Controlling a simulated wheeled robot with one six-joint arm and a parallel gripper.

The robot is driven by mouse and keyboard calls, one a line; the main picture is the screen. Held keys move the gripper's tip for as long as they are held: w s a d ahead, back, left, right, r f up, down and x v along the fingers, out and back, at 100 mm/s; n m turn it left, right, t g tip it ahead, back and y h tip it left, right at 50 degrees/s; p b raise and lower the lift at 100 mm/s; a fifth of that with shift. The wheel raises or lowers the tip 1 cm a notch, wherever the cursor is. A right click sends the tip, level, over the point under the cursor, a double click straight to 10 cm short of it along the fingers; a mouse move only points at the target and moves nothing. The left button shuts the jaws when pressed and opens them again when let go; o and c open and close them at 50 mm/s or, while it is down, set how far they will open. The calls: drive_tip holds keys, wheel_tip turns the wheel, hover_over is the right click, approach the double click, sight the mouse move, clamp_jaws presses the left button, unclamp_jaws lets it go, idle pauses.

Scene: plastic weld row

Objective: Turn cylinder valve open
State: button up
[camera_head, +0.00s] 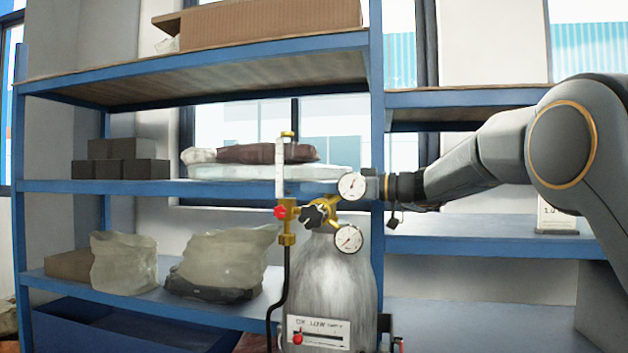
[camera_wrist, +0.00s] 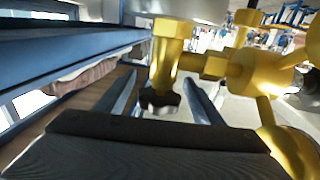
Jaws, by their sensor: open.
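A grey gas cylinder (camera_head: 325,285) stands upright with brass valve and regulator fittings (camera_head: 328,205) on top. A black lobed knob (camera_head: 313,216) sits on the brass fittings in the head view. In the wrist view a black knob (camera_wrist: 160,102) hangs on a brass stem (camera_wrist: 168,55), between the two fingers of my gripper (camera_wrist: 162,88). The fingers are open, with a gap on both sides of the knob. In the head view my gripper (camera_head: 377,188) reaches in from the right, its tips partly hidden behind a gauge. Contact with the fittings cannot be told.
Two round gauges (camera_head: 352,186) and a red knob (camera_head: 280,211) crowd the fittings. A black hose (camera_head: 285,275) runs down at the left. Blue shelving (camera_head: 200,188) with bags and dark boxes (camera_head: 120,160) stands close behind. The lower right shelf (camera_head: 470,245) is mostly bare.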

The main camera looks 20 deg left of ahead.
drive_tip(key=shift+s+a, duration=0.1)
drive_tip(key=shift+a, duration=0.65)
drive_tip(key=c, duration=1)
drive_tip(key=shift+f, duration=0.1)
drive_tip(key=shift+c, duration=0.2)
